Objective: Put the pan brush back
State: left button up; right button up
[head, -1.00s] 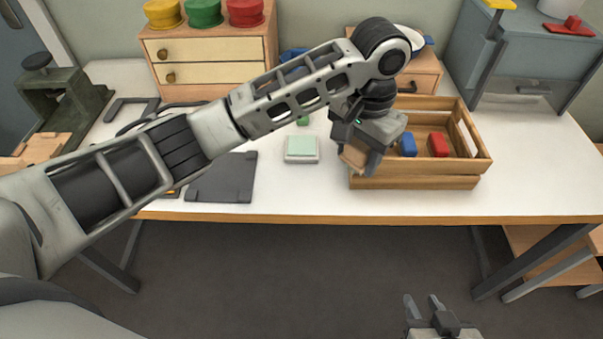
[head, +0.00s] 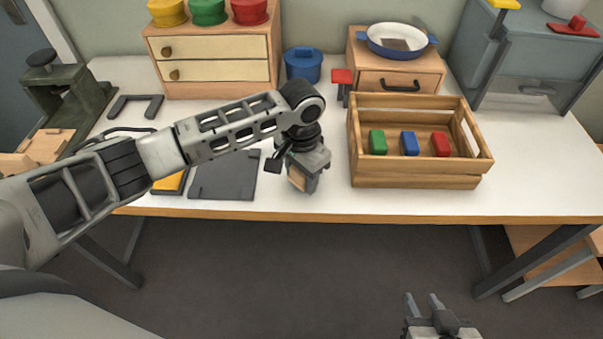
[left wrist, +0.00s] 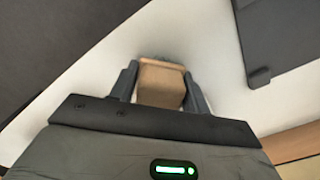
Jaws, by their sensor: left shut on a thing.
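My left gripper (head: 301,180) is shut on a tan wooden block (left wrist: 161,84), which I take to be the brush. It holds the block over the white table, left of the wooden crate (head: 415,181). In the left wrist view the block sits between both fingers; any bristles are hidden. The crate stands at the table's front and holds a green block (head: 377,142), a blue block (head: 409,143) and a red block (head: 440,144) in a row. My right gripper (head: 423,300) is empty and open, low in front of the table.
A dark grey plate (head: 222,176) lies left of my left gripper. Behind stand a blue pot (head: 303,65), a red-topped post (head: 342,80) and a blue-rimmed pan (head: 396,42) on a wooden cabinet (head: 390,75). A drawer unit (head: 215,60) is at the back left.

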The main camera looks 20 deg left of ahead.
pick_arm(q)
jog(key=shift+f, duration=0.1)
jog(key=o, duration=0.9)
notch_tip(320, 180, up, 12)
jog(key=shift+r+p, duration=0.15)
jog(key=shift+p, duration=0.15)
